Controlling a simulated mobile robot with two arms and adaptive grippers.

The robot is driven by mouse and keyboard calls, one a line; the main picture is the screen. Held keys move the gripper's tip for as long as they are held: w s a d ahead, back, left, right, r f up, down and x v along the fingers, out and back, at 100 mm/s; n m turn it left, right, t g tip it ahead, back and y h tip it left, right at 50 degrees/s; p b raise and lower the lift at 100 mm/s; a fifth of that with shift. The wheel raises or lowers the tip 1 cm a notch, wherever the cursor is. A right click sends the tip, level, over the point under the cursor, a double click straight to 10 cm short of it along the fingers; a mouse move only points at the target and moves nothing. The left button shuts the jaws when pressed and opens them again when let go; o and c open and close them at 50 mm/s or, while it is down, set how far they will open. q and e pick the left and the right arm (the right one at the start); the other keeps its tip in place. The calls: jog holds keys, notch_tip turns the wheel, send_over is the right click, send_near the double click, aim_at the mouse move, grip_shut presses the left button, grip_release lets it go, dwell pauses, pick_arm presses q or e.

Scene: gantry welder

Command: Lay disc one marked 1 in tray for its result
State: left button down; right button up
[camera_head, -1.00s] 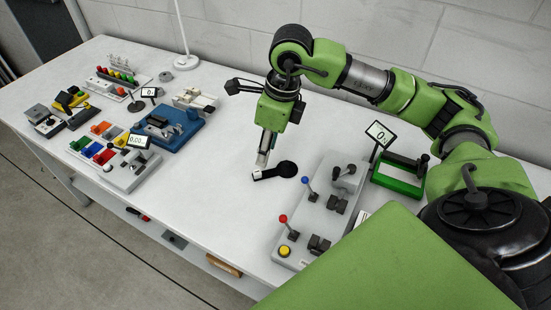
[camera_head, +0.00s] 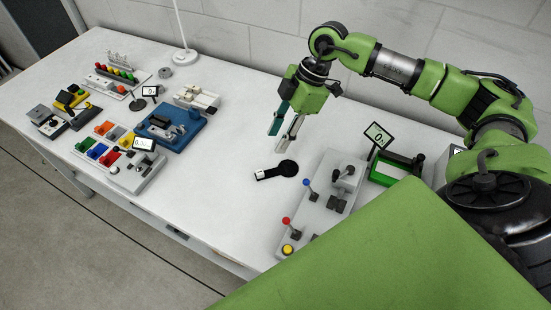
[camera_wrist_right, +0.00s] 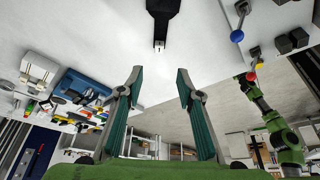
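My right gripper (camera_head: 279,142) is open and empty above the white table, behind and slightly left of a black paddle-shaped piece. In the right wrist view its two teal-lined fingers (camera_wrist_right: 157,78) are spread with nothing between them. My left gripper is not in view.
A grey lever panel (camera_head: 322,205) stands right of the black piece, with a green frame (camera_head: 383,174) and display (camera_head: 377,135) behind it. A blue fixture (camera_head: 172,132) stands at left. The table between the blue fixture and the black piece is clear.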

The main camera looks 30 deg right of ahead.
jog(key=p, duration=0.2)
send_over(258, 172)
jog(key=d, duration=0.3)
jog(key=f, duration=0.5)
jog(key=s+f, duration=0.1)
jog(key=f, duration=0.1)
jog(key=shift+a+f, duration=0.15)
jog(key=shift+f, duration=0.2)
jog(key=p+x, duration=0.2)
jog(key=x, duration=0.3)
jog(key=shift+w+a+r, duration=0.1)
jog(key=shift+w+a, duration=0.1)
grip_shut()
